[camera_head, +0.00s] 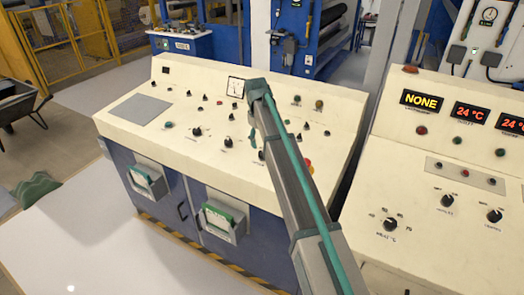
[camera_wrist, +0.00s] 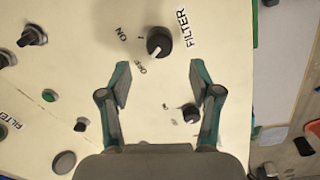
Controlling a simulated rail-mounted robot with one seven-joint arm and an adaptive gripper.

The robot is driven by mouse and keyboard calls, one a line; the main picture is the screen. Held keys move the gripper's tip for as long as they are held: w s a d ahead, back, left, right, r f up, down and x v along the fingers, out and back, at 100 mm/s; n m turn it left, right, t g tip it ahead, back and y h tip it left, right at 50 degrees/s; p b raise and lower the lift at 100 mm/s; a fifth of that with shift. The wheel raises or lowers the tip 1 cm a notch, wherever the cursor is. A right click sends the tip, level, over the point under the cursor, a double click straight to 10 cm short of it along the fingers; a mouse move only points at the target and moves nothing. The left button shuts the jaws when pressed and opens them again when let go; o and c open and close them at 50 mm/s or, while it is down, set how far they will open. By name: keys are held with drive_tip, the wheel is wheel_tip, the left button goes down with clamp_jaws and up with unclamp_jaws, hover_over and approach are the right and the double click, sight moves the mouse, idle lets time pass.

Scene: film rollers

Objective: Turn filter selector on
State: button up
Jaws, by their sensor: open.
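The filter selector (camera_wrist: 159,42) is a round black knob on the cream panel in the wrist view. FILTER is printed beside it, with ON and OFF marks on the other side. Its white pointer is toward the OFF mark. My gripper (camera_wrist: 160,72) is open, with its teal fingertips apart and nothing between them. The knob shows just beyond the fingertips, roughly centred between them; I see no contact. In the head view my gripper (camera_head: 253,135) is over the left console, mostly hidden by my arm; I cannot pick out the selector there.
The left console (camera_head: 140,110) carries several knobs and buttons. The right console (camera_head: 400,165) has a lit NONE display (camera_head: 421,102).

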sight(262, 152)
drive_tip(key=f, duration=0.2)
drive_tip(key=f+p, duration=0.1)
drive_tip(key=f, duration=0.3)
drive_tip(key=shift+w+d+f, duration=0.25)
drive_tip(key=shift+c, duration=0.3)
drive_tip(key=c, duration=1.1)
